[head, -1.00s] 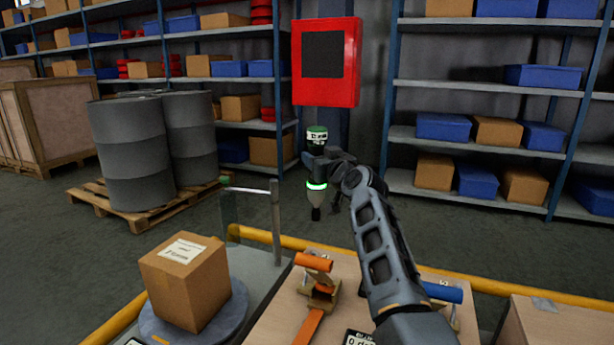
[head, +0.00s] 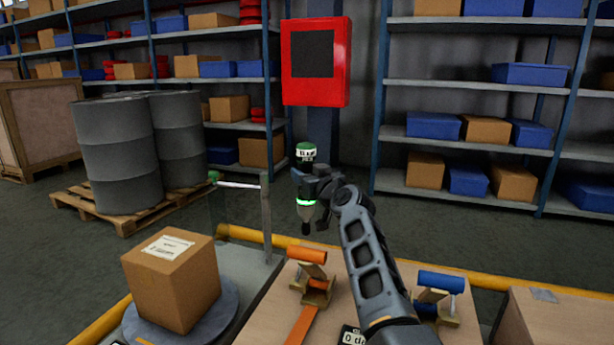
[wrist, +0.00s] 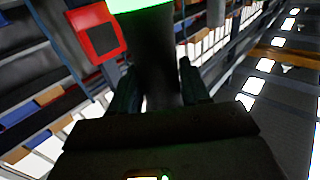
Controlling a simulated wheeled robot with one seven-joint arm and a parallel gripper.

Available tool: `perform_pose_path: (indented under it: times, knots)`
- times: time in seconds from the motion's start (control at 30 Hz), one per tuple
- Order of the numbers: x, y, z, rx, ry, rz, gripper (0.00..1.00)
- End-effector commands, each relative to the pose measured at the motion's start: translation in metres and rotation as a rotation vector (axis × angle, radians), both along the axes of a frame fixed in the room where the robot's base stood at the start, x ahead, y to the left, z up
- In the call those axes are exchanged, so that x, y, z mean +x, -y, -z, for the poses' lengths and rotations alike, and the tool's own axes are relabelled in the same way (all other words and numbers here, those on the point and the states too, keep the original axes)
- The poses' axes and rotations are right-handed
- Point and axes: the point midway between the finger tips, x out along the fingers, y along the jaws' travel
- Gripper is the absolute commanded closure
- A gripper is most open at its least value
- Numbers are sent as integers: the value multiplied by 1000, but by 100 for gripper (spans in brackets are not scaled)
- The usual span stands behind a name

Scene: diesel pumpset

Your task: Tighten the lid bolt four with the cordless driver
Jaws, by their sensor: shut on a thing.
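The cordless driver (head: 306,190) has a green labelled top, a glowing green ring and a dark tip pointing down. My gripper (head: 310,180) is shut on it and holds it upright in the air beyond the workbench. In the wrist view, the driver's dark body (wrist: 155,60) and bright green ring stand between the two fingers of my gripper (wrist: 158,90). I cannot make out a lid or the lid bolt four in either view.
An orange-handled clamp (head: 312,275) and a blue-handled clamp (head: 437,295) stand on the wooden bench top. A cardboard box (head: 172,280) sits on a round grey plate at left. A clear panel with a grey post (head: 266,218) and a yellow rail (head: 380,262) border the bench.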

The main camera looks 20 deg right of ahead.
Motion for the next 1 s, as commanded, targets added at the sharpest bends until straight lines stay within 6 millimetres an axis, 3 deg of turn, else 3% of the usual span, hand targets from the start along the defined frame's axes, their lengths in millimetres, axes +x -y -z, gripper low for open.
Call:
perform_pose_path:
  times: [0.23, 0.8, 1.0]
  knots:
    - [-1, 0, -1, 0, 4, 1, 100]
    - [-1, 1, 40, 2, 4, 1, 100]
    - [-1, 0, 43, 2, 5, 1, 100]
